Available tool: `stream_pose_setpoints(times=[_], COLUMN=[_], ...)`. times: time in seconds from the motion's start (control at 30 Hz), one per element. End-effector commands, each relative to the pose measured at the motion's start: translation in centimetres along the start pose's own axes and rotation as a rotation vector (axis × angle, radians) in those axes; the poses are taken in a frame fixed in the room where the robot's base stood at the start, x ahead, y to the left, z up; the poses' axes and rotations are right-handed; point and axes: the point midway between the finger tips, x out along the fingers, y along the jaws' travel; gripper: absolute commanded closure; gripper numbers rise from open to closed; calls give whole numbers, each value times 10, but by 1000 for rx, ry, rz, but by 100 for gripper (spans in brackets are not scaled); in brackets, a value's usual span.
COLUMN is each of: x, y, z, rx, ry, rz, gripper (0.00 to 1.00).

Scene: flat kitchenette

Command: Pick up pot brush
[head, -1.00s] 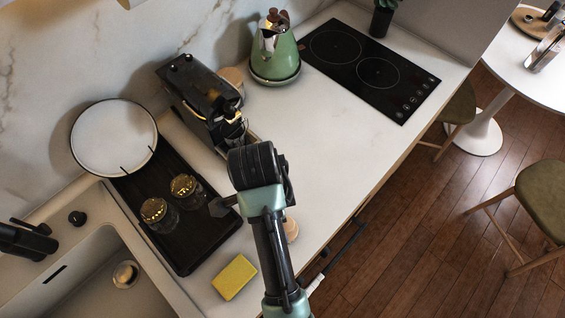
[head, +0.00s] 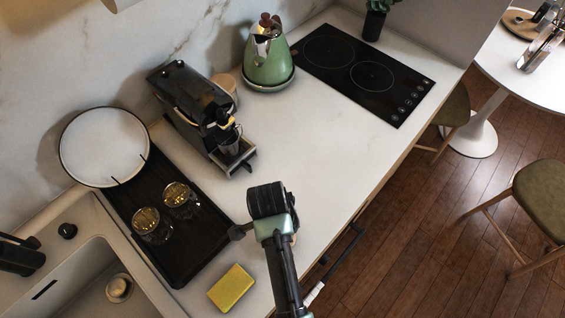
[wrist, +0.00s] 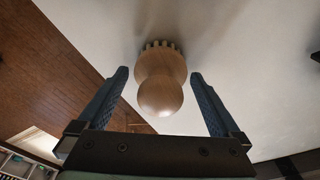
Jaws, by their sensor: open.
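The pot brush (wrist: 161,92) is a light wooden piece with a round knob and a toothed rim of bristles behind it. In the wrist view it stands on the pale counter, its knob towards my gripper. My gripper (wrist: 160,75) is open, with one dark finger on each side of the brush. Gaps show between the brush and both fingers, and nothing is held. In the head view my arm hides most or all of the brush near the counter's front edge.
A yellow sponge (head: 231,287) lies left of my arm. Two glasses stand on a black tray (head: 193,250) beside the sink (head: 80,285). A coffee machine (head: 190,100), a green kettle (head: 268,65) and a hob (head: 365,75) are farther back. The counter's middle is clear.

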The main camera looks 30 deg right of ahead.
Motion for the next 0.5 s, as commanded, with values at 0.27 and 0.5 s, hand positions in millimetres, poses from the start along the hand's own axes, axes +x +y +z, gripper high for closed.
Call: stream_pose_setpoints(times=[0.27,0.5], x=[2,2], y=[0,0], z=[0,0], rx=[1,0], ry=[0,0], rz=[0,0], gripper=[5,49])
